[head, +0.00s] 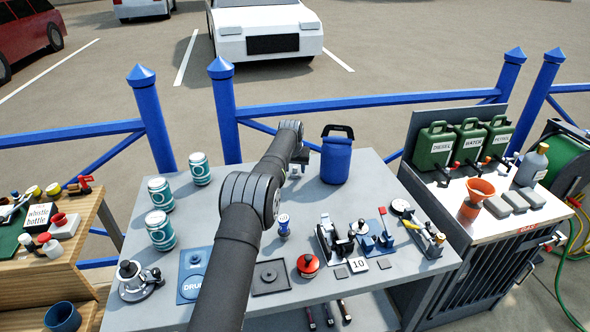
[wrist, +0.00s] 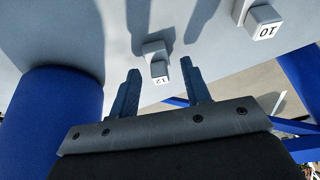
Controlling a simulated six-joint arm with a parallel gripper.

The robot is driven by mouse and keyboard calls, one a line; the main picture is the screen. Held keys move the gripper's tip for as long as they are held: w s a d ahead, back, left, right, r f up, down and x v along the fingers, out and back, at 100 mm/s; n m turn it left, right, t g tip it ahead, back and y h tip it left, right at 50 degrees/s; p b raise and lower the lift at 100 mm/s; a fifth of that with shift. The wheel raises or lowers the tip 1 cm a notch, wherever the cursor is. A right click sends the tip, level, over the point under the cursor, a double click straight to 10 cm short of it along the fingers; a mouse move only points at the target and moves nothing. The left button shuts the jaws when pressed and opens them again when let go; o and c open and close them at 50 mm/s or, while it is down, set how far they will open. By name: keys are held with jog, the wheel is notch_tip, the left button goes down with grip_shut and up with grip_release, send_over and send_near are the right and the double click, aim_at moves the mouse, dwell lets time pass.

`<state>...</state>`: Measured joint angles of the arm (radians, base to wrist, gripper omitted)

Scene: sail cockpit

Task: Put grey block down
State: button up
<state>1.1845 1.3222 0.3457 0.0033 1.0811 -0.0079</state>
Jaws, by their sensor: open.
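In the wrist view my gripper (wrist: 161,70) is open, with its two blue-grey fingers apart. A small grey block (wrist: 153,49) with a white face marked 12 sits on the pale grey table, between and just past the fingertips. A gap shows on each side of it, so the fingers do not grip it. A second grey block (wrist: 262,20), marked 10, stands apart to the right. In the head view my gripper (head: 299,157) is at the far side of the table, left of the blue canister; my arm hides part of it.
The blue canister (head: 336,160) stands close to my gripper and also fills the left of the wrist view (wrist: 55,120). Teal-and-white cans (head: 160,230) stand on the left. A blue railing (head: 370,104) runs behind the table. Tools and small parts crowd the front right.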

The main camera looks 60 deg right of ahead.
jog(key=v, duration=1.1)
jog(key=shift+r, duration=0.2)
jog(key=x, duration=1.2)
jog(key=shift+f, duration=0.35)
jog(key=shift+a+r, duration=0.1)
jog(key=shift+r, duration=1.3)
